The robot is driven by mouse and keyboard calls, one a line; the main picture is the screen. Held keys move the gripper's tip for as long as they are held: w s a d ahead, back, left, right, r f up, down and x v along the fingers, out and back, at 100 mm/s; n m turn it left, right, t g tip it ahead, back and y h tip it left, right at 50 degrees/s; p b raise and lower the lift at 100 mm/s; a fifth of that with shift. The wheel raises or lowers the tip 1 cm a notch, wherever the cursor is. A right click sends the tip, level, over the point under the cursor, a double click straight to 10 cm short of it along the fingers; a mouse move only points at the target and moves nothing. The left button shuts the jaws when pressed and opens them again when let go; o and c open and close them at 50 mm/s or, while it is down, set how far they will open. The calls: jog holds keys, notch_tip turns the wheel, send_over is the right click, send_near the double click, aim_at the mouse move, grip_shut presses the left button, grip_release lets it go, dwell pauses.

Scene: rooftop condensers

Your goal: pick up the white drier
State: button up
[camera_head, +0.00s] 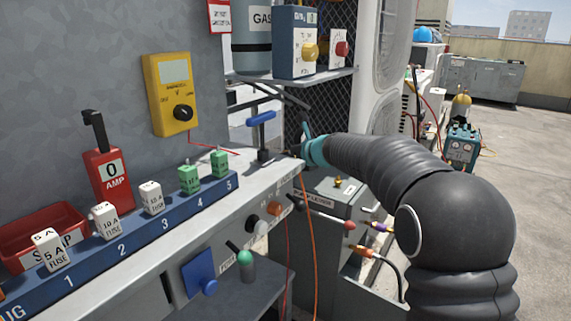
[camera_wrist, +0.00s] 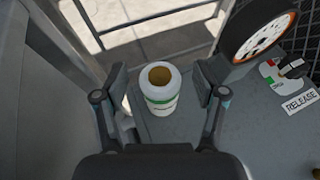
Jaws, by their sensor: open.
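The white drier (camera_wrist: 162,103) shows in the wrist view as a white cylinder with a green band and a copper-brown round top. It appears upright at the edge of a grey surface (camera_wrist: 180,128). My gripper (camera_wrist: 160,84) is open, with one finger to the left of the drier and one to the right. A gap shows on each side, so the fingers do not appear to touch it.
In the wrist view a round gauge (camera_wrist: 258,32) and a RELEASE label (camera_wrist: 300,102) are close on the right. The head view shows a bench with a blue fuse rack (camera_head: 140,247), a red bin (camera_head: 45,228), a yellow meter (camera_head: 172,92) and an orange hose (camera_head: 310,220).

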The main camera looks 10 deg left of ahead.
jog(key=shift+a, duration=0.1)
grip_shut()
dwell(0.3)
